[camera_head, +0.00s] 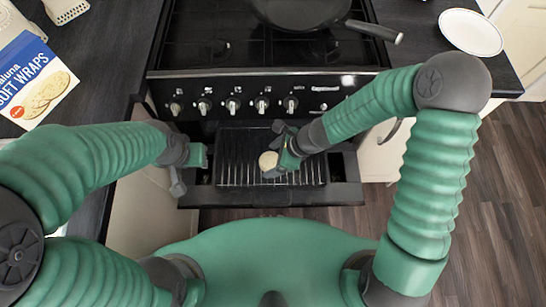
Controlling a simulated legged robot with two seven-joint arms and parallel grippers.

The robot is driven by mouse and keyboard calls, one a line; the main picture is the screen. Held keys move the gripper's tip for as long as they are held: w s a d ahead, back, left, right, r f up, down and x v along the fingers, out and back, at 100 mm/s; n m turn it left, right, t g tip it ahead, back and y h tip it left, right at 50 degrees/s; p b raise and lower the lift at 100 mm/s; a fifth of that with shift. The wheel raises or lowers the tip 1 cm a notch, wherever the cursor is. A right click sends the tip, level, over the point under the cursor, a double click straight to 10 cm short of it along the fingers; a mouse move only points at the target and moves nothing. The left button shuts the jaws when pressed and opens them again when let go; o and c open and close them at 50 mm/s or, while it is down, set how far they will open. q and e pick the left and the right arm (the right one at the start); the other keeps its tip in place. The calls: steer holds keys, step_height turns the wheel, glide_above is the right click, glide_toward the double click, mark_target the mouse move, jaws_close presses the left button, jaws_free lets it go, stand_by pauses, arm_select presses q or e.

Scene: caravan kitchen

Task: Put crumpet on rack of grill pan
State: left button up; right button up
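The crumpet (268,160), a small pale round, appears flat on the wire rack of the grill pan (238,182), near its middle. The pan sits in the pulled-out grill below the cooker controls. My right gripper (275,151) is over the rack at the crumpet's right side. Its fingers look spread, with a gap wider than the crumpet; contact with the crumpet is unclear. My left gripper (188,172) is at the left edge of the grill pan, with its finger gap not clear to see.
A dark frying pan (298,10) sits on the hob, its handle pointing right. A white plate (470,32) is on the right worktop. The rack's left part is clear.

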steer(key=shift+d, duration=0.15)
steer(key=shift+r, duration=0.15)
steer(key=s+d+r+n+h+p, duration=0.3)
steer(key=d+r+n, duration=0.6)
steer(key=n, duration=0.1)
steer(key=s+d+r+n+t+h+p, duration=0.1)
steer(key=s+d+r+n+h+p, duration=0.1)
steer(key=d+r+n, duration=0.7)
steer(key=shift+s+d+r+n+h+p, duration=0.25)
steer(key=shift+s+d+n+h+p, duration=0.2)
steer(key=shift+n+p, duration=0.3)
